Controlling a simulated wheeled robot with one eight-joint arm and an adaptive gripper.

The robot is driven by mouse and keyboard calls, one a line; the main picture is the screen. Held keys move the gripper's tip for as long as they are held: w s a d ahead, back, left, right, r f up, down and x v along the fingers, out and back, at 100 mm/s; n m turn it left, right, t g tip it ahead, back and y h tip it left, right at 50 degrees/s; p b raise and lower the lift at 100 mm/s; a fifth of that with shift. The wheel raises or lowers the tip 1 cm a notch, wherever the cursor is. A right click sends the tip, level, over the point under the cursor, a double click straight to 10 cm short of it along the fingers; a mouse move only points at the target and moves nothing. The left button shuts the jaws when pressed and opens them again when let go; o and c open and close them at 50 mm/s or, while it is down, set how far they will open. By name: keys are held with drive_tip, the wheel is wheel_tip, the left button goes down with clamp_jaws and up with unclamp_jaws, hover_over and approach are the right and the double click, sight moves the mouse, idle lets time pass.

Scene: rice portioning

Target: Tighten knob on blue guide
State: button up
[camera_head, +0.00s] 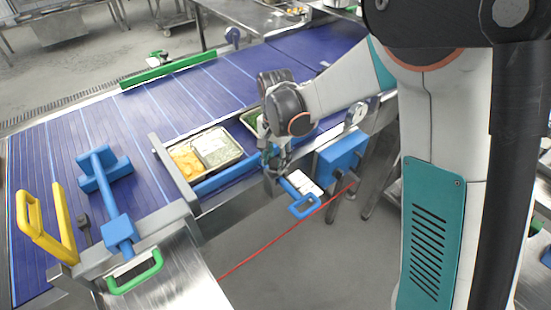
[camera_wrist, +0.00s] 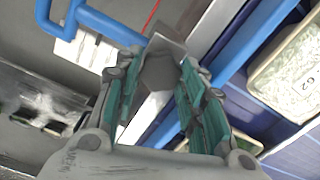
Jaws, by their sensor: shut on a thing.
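The blue guide (camera_head: 228,178) is a bar along the near side of the conveyor, by the food trays. In the wrist view it runs diagonally at the upper right (camera_wrist: 252,42). My gripper (camera_head: 272,168) is at the guide's right part, above the conveyor's near edge. In the wrist view my gripper's teal-padded fingers (camera_wrist: 161,82) are shut on a dark grey knob (camera_wrist: 160,70) at the fingertips. The arm and fingers hide the knob in the head view.
A blue loop handle (camera_head: 304,206) sticks out near my gripper. A tray of yellow and pale food (camera_head: 240,158) stands on the blue belt (camera_head: 150,105). A blue box (camera_head: 340,157) is to the right. A yellow handle (camera_head: 45,225) stands at far left.

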sight(276, 162)
idle(0.3)
drive_tip(key=o, duration=1.1)
wheel_tip(276, 162, up, 12)
idle(0.4)
